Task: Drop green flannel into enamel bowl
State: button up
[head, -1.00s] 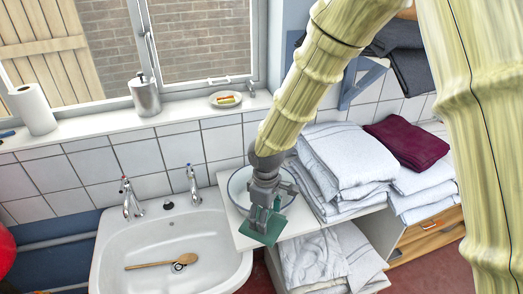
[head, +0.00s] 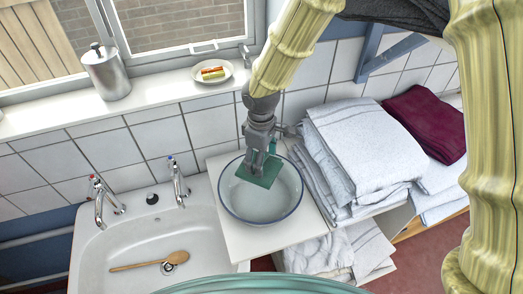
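The green flannel (head: 252,176) is a small dark green cloth at the tips of my gripper (head: 264,160). My gripper points down, with its fingers closed on the flannel. The enamel bowl (head: 262,212) is white with a blue rim and stands on a white shelf right of the sink. In the head view the flannel and fingertips overlap the far half of the bowl's opening. The gripper hides part of the bowl's far rim. I cannot tell exactly how high the flannel is above the bowl's bottom.
Folded white towels (head: 352,150) are stacked close on the right, with a maroon towel (head: 427,122) beyond. The sink (head: 140,235), holding a wooden spoon (head: 140,265), is on the left with two taps. A tiled wall and a windowsill (head: 160,102) are behind.

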jog(key=shift+s+f+b, duration=0.55)
jog(key=shift+s, duration=0.1)
jog(key=f+b, duration=0.1)
jog(key=f, duration=0.1)
jog(key=w+f+b, duration=0.1)
jog(key=f, duration=0.1)
jog(key=shift+f+b, duration=0.2)
jog(key=shift+b, duration=0.2)
jog(key=o, duration=0.4)
jog(key=shift+w, duration=0.1)
jog(key=o, duration=0.5)
jog(key=shift+s+r, duration=0.1)
jog(key=shift+s, duration=0.1)
jog(key=shift+w, duration=0.1)
